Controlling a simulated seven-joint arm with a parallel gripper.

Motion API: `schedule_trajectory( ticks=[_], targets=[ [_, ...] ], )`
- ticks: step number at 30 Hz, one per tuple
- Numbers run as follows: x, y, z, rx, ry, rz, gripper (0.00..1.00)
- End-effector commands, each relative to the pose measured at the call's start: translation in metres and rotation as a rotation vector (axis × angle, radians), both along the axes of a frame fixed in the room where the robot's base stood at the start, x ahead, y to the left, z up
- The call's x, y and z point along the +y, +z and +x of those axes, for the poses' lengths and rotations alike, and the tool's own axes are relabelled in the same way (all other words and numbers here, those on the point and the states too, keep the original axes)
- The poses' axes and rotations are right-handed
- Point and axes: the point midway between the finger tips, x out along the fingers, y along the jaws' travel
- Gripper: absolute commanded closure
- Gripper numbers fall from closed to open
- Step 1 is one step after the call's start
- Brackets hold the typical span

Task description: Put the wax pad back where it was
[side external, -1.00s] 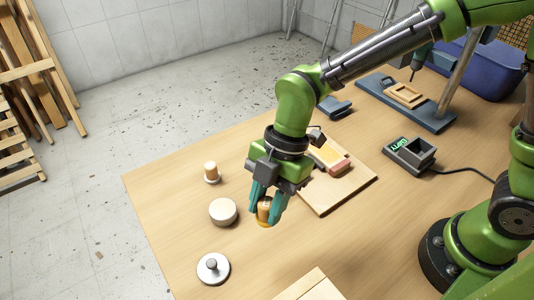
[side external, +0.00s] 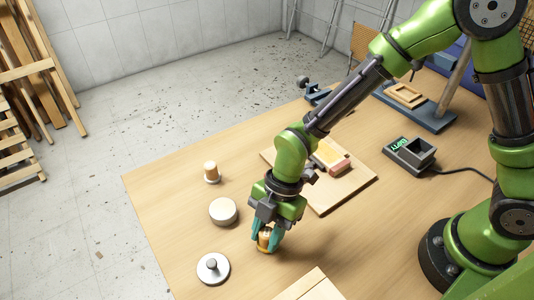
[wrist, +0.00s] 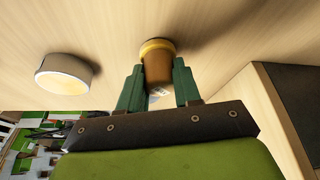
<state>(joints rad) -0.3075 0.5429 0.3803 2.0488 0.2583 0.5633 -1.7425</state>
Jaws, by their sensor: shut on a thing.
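The wax pad, a wooden cylinder with a yellow rim at its bottom (side external: 265,240), is held between the teal fingers of my gripper (side external: 268,238). In the wrist view its brown body (wrist: 156,66) sits between the two fingertips (wrist: 158,88), with the yellow end facing the table. It looks upright and close to the tabletop; I cannot tell whether it touches. A similar wooden-handled piece with a white base (side external: 211,172) stands at the back left. A round pale puck (side external: 223,211) lies left of my gripper, and a silver disc with a knob (side external: 213,268) lies lower left.
Behind my gripper lies a wooden board (side external: 338,192) with a yellow block and a reddish block (side external: 340,167). A dark box with a green display (side external: 410,154) stands at right. A pale wooden piece (side external: 312,287) is at the front edge. The tabletop left of the puck is clear.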

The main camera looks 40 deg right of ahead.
Motion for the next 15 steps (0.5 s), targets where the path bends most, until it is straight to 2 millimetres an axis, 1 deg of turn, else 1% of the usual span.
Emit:
schedule_trajectory(
  ticks=[3, 4, 6, 9, 15],
  targets=[
    [-0.0001, -0.0026, 0.0000, 0.001, 0.000, 0.000, 0.92],
    [-0.0001, -0.0030, 0.0000, 0.001, 0.000, 0.000, 0.66],
    [-0.0001, -0.0026, 0.0000, 0.000, 0.000, 0.000, 0.55],
    [0.0000, -0.0026, -0.0001, 0.001, 0.000, 0.000, 0.42],
    [-0.0001, -0.0025, -0.0001, 0.001, 0.000, 0.000, 0.42]
  ],
)
